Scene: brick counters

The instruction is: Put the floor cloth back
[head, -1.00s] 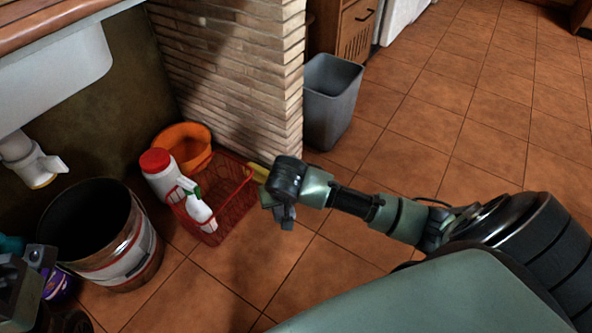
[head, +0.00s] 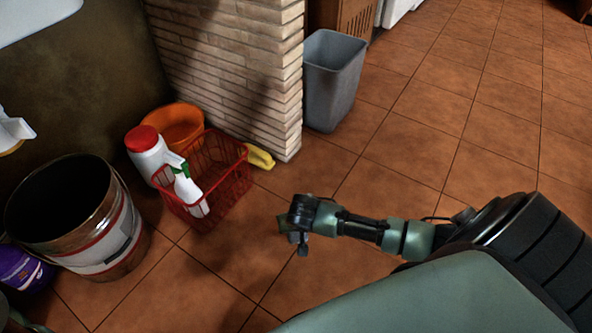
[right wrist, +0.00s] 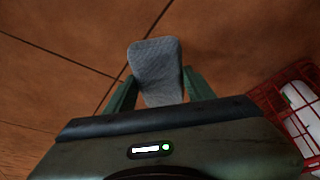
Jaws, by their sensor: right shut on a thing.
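The grey floor cloth (right wrist: 155,72) is between the two green fingers of my right gripper (right wrist: 158,90) in the right wrist view. The fingers are shut on it, and its free end sticks out beyond them over the tiles. In the head view my right gripper (head: 292,236) is above the floor, right of and nearer than the red wire basket (head: 228,190). The cloth is small and hard to make out there. The basket also shows at the right edge of the wrist view (right wrist: 262,98). My left gripper is not clearly in view.
A white spray bottle (head: 187,190) stands in the basket. A red-capped white container (head: 147,155), an orange tub (head: 177,125) and a yellow item (head: 260,157) are around it. A large metal drum (head: 110,245) stands left, a grey bin (head: 334,85) behind. Floor at right is clear.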

